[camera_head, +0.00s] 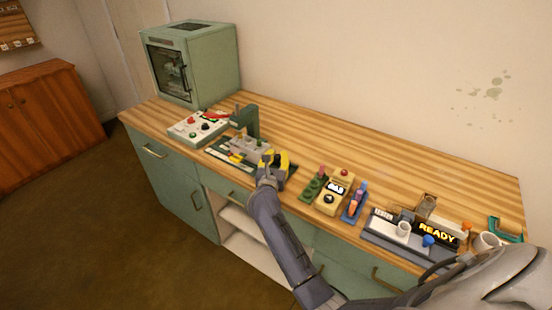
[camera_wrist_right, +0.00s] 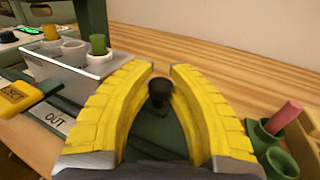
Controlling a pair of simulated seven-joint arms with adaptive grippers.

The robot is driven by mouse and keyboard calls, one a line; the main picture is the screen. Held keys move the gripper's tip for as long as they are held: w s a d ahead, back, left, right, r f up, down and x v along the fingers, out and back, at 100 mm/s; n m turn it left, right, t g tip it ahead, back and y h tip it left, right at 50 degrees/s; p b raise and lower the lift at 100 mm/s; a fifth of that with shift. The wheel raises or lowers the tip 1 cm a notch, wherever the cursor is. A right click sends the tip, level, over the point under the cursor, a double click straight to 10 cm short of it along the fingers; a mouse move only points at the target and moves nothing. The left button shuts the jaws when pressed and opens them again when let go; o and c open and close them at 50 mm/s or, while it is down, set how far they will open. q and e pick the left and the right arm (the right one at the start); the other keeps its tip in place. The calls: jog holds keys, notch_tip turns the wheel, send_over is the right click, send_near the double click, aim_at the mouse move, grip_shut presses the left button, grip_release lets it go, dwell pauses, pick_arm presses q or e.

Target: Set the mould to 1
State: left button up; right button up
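The grey mould block (camera_head: 248,148) sits on the green press (camera_head: 250,122). In the right wrist view the block (camera_wrist_right: 95,66) carries cup-like holders, with a yellow piece (camera_wrist_right: 50,33) and a green piece (camera_wrist_right: 98,44) standing in them. A black knob (camera_wrist_right: 159,92) stands on a dark green base (camera_wrist_right: 165,130) beside the block. My right gripper (camera_head: 275,159) has yellow fingers, which also show in the wrist view (camera_wrist_right: 162,70). They are open on either side of the knob, with gaps visible. No setting number can be read. My left gripper is not in view.
A yellow button block (camera_wrist_right: 18,97) and an OUT label (camera_wrist_right: 55,122) lie left of the gripper. A control panel (camera_head: 197,127) and green oven (camera_head: 190,62) stand left. Coloured holders (camera_head: 335,195) and a READY unit (camera_head: 436,232) stand right. The rear tabletop is clear.

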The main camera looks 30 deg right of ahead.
jog(key=shift+o, duration=1)
jog(key=shift+r, duration=0.45)
jog(key=o, duration=0.4)
jog(key=shift+f, duration=0.25)
jog(key=shift+o, duration=0.2)
jog(key=shift+f, duration=0.1)
jog(key=v, duration=1.2)
